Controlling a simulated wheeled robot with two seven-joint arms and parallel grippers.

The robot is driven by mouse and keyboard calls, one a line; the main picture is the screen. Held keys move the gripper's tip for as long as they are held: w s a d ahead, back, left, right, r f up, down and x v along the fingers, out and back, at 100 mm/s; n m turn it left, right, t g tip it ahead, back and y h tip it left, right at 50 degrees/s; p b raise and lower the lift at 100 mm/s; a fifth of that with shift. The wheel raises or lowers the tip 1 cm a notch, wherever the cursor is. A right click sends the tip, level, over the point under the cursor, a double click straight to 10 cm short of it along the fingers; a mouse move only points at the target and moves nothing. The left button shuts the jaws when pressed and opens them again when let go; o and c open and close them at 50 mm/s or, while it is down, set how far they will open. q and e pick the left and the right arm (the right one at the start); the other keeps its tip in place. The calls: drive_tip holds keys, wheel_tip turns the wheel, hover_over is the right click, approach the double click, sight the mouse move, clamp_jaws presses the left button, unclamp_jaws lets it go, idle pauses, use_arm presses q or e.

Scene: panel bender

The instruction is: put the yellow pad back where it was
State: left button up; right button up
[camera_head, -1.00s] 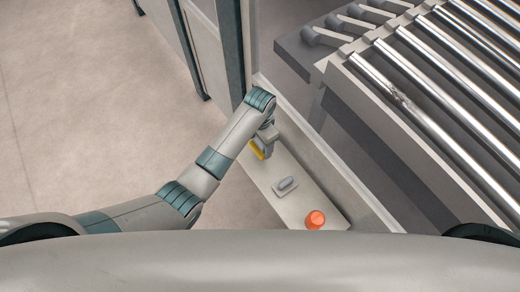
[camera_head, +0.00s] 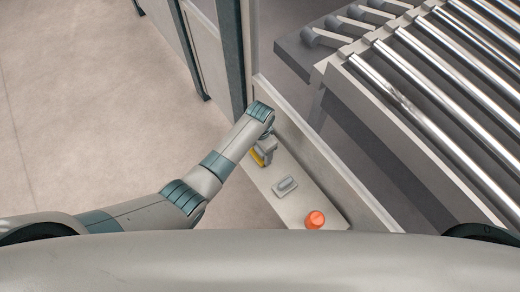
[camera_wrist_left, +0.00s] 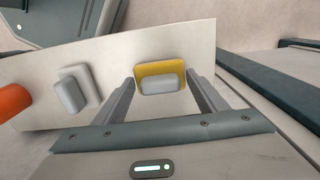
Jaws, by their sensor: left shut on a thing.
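The yellow pad (camera_wrist_left: 160,68) has a raised grey block on it. In the left wrist view it sits between the two fingers of my left gripper (camera_wrist_left: 160,82), in front of the pale panel (camera_wrist_left: 118,62). In the head view only a strip of the yellow pad (camera_head: 257,158) shows beneath my left gripper (camera_head: 266,153), over the far end of the panel. The gripper is shut on the pad. I cannot tell whether the pad touches the panel. My right gripper is out of view.
A grey rocker switch (camera_head: 285,187) and an orange button (camera_head: 315,219) sit on the same panel, nearer me. A roller conveyor (camera_head: 430,90) lies to the right. A dark machine post (camera_head: 231,50) rises beyond the panel. Open floor (camera_head: 90,110) lies left.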

use_arm(q)
drive_tip(key=shift+f, duration=0.1)
drive_tip(key=o, duration=0.9)
drive_tip(key=shift+o, duration=0.2)
drive_tip(key=shift+r, duration=0.2)
wheel_tip(320, 180, up, 12)
drive_tip(key=shift+b, duration=0.45)
drive_tip(key=shift+f, duration=0.1)
